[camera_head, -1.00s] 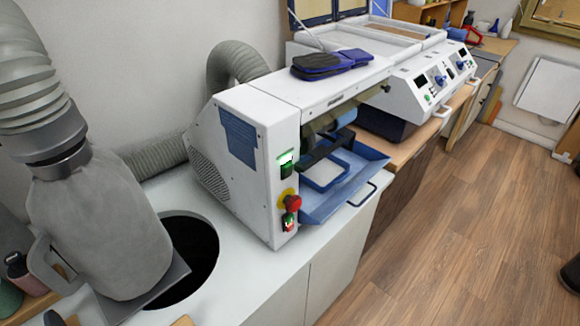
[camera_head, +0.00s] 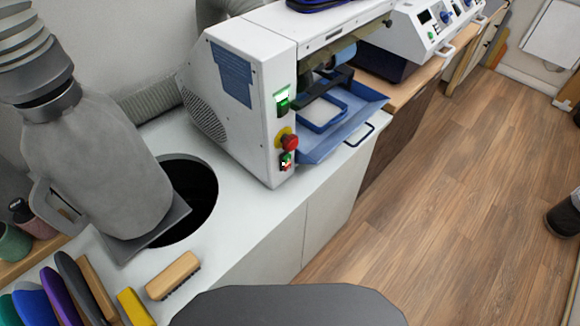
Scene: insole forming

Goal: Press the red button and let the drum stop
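A white machine (camera_head: 245,85) stands on the white counter. On its front panel a red mushroom button (camera_head: 289,141) sits on a yellow collar. Just below it is a small switch (camera_head: 286,161) with green and red parts. Above it is a green-lit display or switch (camera_head: 282,100). A blue roller (camera_head: 344,54), perhaps the drum, shows partly inside the machine's opening above the blue tray (camera_head: 345,140). Whether it turns cannot be told. Neither of my grippers is in view, and nothing touches the red button.
A grey canister (camera_head: 105,165) under a ribbed hose stands beside a round dark hole (camera_head: 196,195) in the counter. A wooden brush (camera_head: 172,275) and several coloured tools lie at bottom left. A second white machine (camera_head: 400,30) stands farther back. Wooden floor (camera_head: 440,200) is open at right.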

